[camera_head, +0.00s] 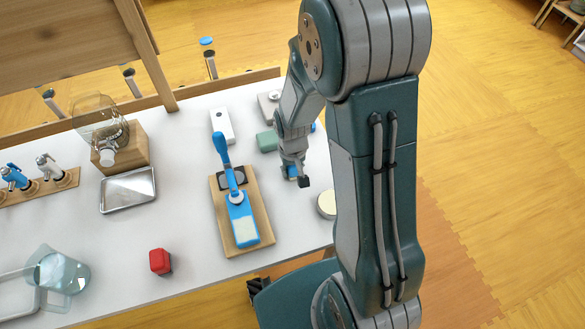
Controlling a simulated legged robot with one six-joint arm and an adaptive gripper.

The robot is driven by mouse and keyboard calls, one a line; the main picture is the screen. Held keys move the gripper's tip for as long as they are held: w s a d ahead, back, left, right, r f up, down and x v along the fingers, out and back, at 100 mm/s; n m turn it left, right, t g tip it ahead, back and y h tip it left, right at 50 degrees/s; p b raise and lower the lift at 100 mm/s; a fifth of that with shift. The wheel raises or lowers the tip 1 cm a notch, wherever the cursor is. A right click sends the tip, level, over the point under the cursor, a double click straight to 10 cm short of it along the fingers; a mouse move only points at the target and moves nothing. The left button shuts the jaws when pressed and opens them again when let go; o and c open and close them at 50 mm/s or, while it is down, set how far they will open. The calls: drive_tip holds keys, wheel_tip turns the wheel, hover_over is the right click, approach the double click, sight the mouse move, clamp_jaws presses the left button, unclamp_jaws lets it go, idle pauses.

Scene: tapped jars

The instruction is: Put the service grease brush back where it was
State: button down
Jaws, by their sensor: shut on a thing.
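My gripper (298,178) is over the right part of the white table, just right of the wooden board. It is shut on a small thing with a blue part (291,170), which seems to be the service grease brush. The gripper hides most of it, so its bristles and tilt cannot be made out. I cannot tell whether it touches the table.
A blue long-handled tool (241,218) lies on the wooden board (219,207). A green block (267,141), a white box (222,125) and a round cream-topped thing (327,204) are near my arm. A red block (160,261) and metal tray (128,191) stand left.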

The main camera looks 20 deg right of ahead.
drive_tip(key=shift+c, duration=1.8)
unclamp_jaws()
drive_tip(key=shift+d+f, duration=0.1)
wheel_tip(320, 180, up, 13)
drive_tip(key=shift+f, duration=0.2)
drive_tip(key=s+r+t, duration=0.5)
drive_tip(key=s+r, duration=0.9)
drive_tip(key=r, duration=0.1)
drive_tip(key=shift+r+t, duration=0.3)
drive_tip(key=shift+r, duration=0.1)
